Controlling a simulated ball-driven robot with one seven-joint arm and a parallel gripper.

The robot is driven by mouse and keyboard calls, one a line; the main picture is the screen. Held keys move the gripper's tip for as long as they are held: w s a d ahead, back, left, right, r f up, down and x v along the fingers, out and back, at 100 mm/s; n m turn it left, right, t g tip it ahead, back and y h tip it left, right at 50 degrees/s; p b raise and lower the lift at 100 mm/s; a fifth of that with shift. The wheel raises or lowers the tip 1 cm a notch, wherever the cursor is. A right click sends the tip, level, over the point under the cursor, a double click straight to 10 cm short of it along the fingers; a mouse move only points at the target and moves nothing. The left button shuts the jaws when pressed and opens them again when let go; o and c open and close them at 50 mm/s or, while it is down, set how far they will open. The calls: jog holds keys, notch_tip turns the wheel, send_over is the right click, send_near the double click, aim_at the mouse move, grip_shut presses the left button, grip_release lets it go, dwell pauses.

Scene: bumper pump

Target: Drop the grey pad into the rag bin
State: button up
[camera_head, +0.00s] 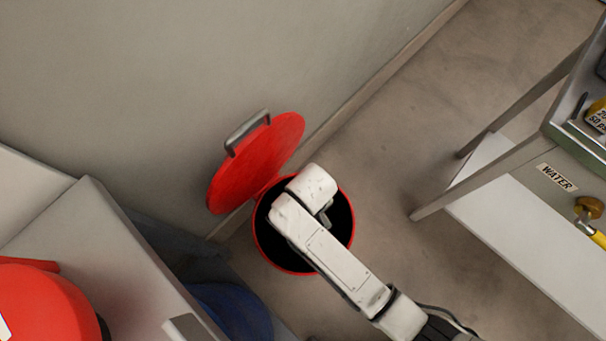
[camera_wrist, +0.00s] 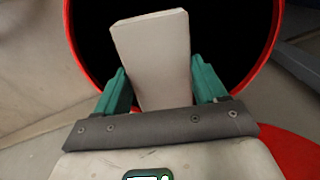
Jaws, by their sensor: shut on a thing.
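The grey pad (camera_wrist: 155,55) shows in the wrist view as a pale, flat block. My gripper (camera_wrist: 162,90) is shut on it, with a green finger on each side. The red rag bin (camera_head: 352,238) stands on the floor by the wall in the head view, its lid (camera_head: 262,160) hinged open against the wall. Its round red rim (camera_wrist: 82,48) and black inside show behind the pad in the wrist view. My arm reaches over the bin's mouth. In the head view the pad and the fingertips are hidden under my wrist.
A metal cart (camera_head: 505,165) with a WATER label and a yellow-handled tool stands at right. A grey cabinet (camera_head: 100,250) with a red rounded object (camera_head: 45,305) is at lower left, and a blue round container (camera_head: 232,308) stands near the bin. Floor between bin and cart is clear.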

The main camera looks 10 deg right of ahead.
notch_tip(320, 180, down, 2)
jog(key=shift+b, duration=0.65)
jog(key=o, duration=1)
notch_tip(320, 180, up, 11)
jog(key=p, duration=0.3)
jog(key=shift+p, duration=0.4)
jog(key=shift+f, duration=0.1)
